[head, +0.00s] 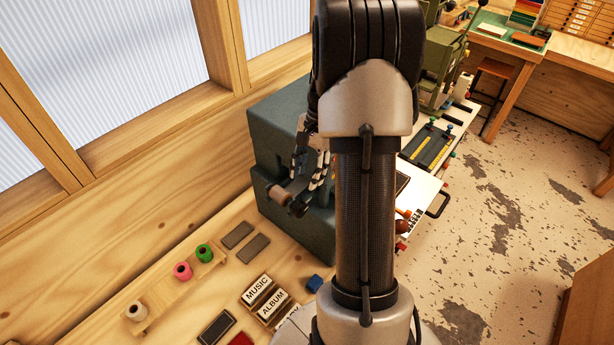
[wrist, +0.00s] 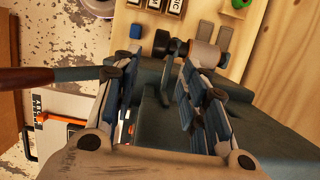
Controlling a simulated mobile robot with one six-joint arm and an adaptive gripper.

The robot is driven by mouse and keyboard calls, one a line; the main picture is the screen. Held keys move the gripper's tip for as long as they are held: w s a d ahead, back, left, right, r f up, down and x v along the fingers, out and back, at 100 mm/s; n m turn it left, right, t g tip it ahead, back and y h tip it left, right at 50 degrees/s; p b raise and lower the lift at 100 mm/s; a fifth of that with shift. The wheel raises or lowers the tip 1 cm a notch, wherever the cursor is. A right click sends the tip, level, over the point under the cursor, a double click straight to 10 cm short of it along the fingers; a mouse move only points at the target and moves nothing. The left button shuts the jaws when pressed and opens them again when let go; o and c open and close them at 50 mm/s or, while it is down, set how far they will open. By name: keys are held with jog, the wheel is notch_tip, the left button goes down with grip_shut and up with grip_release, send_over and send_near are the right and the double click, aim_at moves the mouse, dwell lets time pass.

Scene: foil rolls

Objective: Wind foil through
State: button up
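A dark grey-green machine (head: 275,135) stands on the wooden bench by the window; its body also fills much of the wrist view (wrist: 245,125). A dull copper-coloured roll (head: 277,194) sticks out from its near side, with a dark round end piece beside it. The roll shows at the top of the wrist view (wrist: 204,54), just beyond my right finger. My gripper (head: 308,180) is at the machine, close to the roll. In the wrist view my gripper (wrist: 155,78) has its fingers apart, with nothing visibly held. My arm hides part of the machine.
Green (head: 204,253), pink (head: 183,271) and cream (head: 136,311) rolls stand on a wooden rack at the left. Type blocks (head: 268,300) and a blue block (head: 314,284) lie on the bench. A brown-handled lever (wrist: 70,75) passes by my left finger in the wrist view.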

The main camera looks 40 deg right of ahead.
notch_tip(320, 180, up, 5)
jog(key=h+b, duration=0.1)
jog(key=h, duration=0.2)
send_over(300, 204)
notch_tip(300, 204, down, 16)
jog(key=shift+f+b, duration=0.25)
jog(key=shift+b, duration=0.5)
jog(key=shift+c, duration=0.4)
grip_shut()
